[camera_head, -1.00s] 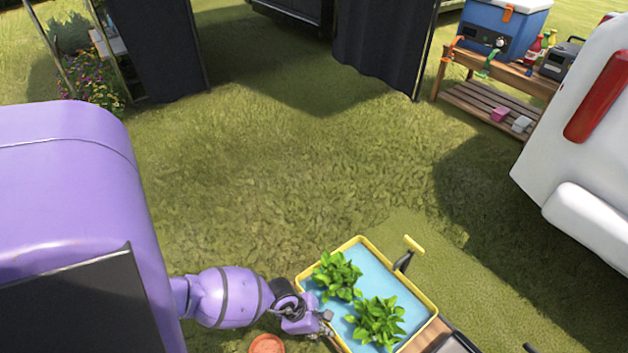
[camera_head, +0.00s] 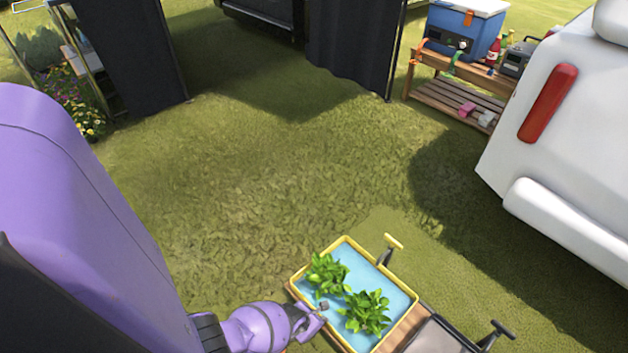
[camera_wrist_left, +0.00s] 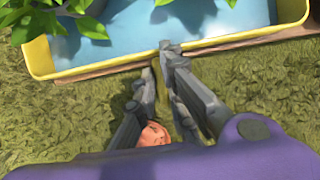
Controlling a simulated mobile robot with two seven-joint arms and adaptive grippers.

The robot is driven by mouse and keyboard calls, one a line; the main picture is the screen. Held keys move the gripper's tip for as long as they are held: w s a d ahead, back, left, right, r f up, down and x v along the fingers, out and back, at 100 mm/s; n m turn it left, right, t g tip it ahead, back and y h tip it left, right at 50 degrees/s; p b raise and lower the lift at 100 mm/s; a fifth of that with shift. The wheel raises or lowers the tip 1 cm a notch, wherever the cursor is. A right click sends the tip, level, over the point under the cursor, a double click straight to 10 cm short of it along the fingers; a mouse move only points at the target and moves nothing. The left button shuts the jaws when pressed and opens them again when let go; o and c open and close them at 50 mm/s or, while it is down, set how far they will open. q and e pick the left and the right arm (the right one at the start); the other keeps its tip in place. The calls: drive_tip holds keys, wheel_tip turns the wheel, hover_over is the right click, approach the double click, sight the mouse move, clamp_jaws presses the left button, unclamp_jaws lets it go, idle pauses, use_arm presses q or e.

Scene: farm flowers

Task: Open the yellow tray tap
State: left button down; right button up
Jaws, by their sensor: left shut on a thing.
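The yellow tray (camera_head: 407,317) holds blue water and two leafy green plants (camera_head: 364,312). Its rim also shows in the left wrist view (camera_wrist_left: 42,57). A dark lever with a yellow handle (camera_head: 394,241) stands at its far right side. My left gripper (camera_head: 322,306) is at the tray's near left edge. In the left wrist view its grey fingers (camera_wrist_left: 157,60) reach the wooden strip below the yellow rim. They are shut on a small part there, mostly hidden between them. I cannot make out the tap itself. My right gripper is not in view.
A round orange object (camera_wrist_left: 154,134) lies beneath my left fingers. A black tray (camera_head: 440,338) with a dark lever (camera_head: 497,334) sits right of the yellow one. A white vehicle (camera_head: 575,150) stands at right, a wooden bench (camera_head: 455,95) behind. The grass between is open.

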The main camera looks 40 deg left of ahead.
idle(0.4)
use_arm(q)
drive_tip(key=c, duration=2.1)
unclamp_jaws()
drive_tip(key=shift+d, duration=0.1)
drive_tip(key=shift+s+d+r, duration=0.1)
drive_tip(key=shift+d, duration=0.05)
drive_tip(key=shift+s+d+r, duration=0.1)
drive_tip(key=shift+s+r, duration=0.15)
drive_tip(key=shift+r, duration=0.3)
drive_tip(key=v, duration=0.6)
drive_tip(key=shift+a, duration=0.35)
